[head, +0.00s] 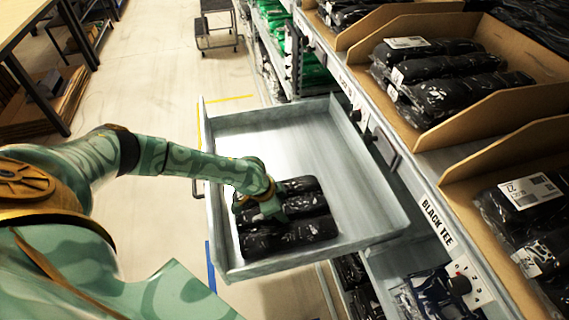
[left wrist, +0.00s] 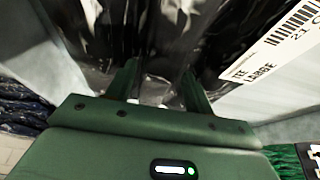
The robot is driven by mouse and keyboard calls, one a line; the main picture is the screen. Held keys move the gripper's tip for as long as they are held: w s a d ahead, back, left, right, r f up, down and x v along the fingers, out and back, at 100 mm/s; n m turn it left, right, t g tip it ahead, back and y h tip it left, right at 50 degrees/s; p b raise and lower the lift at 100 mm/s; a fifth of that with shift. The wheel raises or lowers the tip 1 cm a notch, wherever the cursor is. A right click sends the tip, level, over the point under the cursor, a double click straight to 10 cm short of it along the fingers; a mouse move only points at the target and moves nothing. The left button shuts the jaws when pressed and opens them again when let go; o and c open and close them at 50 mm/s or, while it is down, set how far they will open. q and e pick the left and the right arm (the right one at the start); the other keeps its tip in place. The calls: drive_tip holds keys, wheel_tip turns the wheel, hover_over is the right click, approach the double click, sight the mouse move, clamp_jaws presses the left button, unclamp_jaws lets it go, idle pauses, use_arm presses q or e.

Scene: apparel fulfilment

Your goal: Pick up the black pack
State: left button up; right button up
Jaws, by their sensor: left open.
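Black packs in clear film lie side by side in the near left part of an open grey drawer (head: 352,190). The front black pack (head: 300,234) lies closest to the drawer's near wall, with a middle pack (head: 308,205) and a back pack (head: 303,184) behind it. My left gripper (head: 277,212) is down at the packs, its fingers partly hidden. In the left wrist view my left gripper (left wrist: 160,85) has its fingers apart, with shiny black film (left wrist: 165,45) in front of and between them. I cannot tell whether they touch it. My right gripper is not in view.
The drawer's right half is empty. Cardboard bins (head: 480,115) with more black packs stand on the shelf to the right, above a "BLACK TEE" label (head: 437,221). A table (head: 22,20) stands at far left. A white label (left wrist: 275,45) shows in the wrist view.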

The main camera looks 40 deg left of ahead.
use_arm(q)
drive_tip(key=shift+w+d+f, duration=0.1)
drive_tip(key=shift+w+f, duration=0.05)
drive_tip(key=shift+f, duration=0.25)
drive_tip(key=shift+r, duration=0.2)
drive_tip(key=shift+c, duration=0.3)
drive_tip(key=c, duration=0.8)
drive_tip(key=shift+r, duration=0.1)
